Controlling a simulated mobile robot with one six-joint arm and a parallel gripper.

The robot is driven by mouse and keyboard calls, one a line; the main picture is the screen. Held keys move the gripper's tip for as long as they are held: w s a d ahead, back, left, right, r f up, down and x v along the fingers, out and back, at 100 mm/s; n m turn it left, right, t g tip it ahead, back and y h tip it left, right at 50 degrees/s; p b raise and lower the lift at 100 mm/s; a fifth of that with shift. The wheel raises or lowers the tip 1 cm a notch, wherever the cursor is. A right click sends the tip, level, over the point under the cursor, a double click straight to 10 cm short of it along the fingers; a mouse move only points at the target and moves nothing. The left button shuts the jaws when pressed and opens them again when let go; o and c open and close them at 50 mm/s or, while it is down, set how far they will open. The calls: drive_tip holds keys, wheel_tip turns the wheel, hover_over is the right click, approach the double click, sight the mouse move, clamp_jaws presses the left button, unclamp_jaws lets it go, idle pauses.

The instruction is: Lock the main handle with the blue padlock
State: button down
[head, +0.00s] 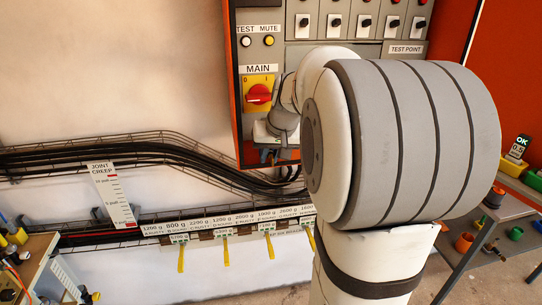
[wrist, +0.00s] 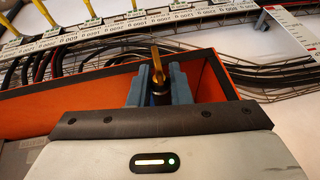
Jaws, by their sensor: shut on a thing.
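The main handle (head: 258,94) is a red knob on a yellow plate under the MAIN label, on the grey panel of the orange cabinet. My gripper (head: 268,152) is just below it at the cabinet's lower edge, partly hidden by my arm. In the wrist view, my gripper's two blue-grey fingers (wrist: 158,85) are shut on a narrow thing that appears to be the padlock (wrist: 157,66). A brass-coloured part stands up from a dark body, seen edge on.
The orange cabinet edge (wrist: 70,88) is close around my gripper in the wrist view. Black cables on a wire tray (head: 130,150) run along the wall to the cabinet's lower left. Labelled weights with yellow straps (head: 225,248) hang below. A table (head: 500,215) stands at right.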

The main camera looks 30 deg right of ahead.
drive_tip(key=shift+w+d, duration=0.25)
drive_tip(key=shift+w, duration=0.65)
drive_tip(key=c, duration=1.3)
unclamp_jaws()
drive_tip(key=shift+o, duration=0.2)
drive_tip(key=v, duration=0.8)
drive_tip(key=shift+b, duration=0.4)
drive_tip(key=shift+f, duration=0.1)
drive_tip(key=s+a+f+n, duration=0.1)
drive_tip(key=s+a+f, duration=0.3)
drive_tip(key=s+a, duration=0.4)
drive_tip(key=shift+a+f+g, duration=0.25)
drive_tip(key=shift+a+g, duration=0.15)
drive_tip(key=shift+a, duration=0.1)
drive_tip(key=s+a+f, duration=0.2)
drive_tip(key=s, duration=0.2)
drive_tip(key=s+a+f+n, duration=0.1)
drive_tip(key=s+f, duration=0.2)
drive_tip(key=s, duration=0.1)
drive_tip(key=s+a+f+n, duration=0.1)
drive_tip(key=s+a+f, duration=0.1)
drive_tip(key=s+f, duration=0.1)
drive_tip(key=shift+s+a+f+g, duration=0.15)
drive_tip(key=shift+s+a+g, duration=0.25)
drive_tip(key=shift+s, duration=0.05)
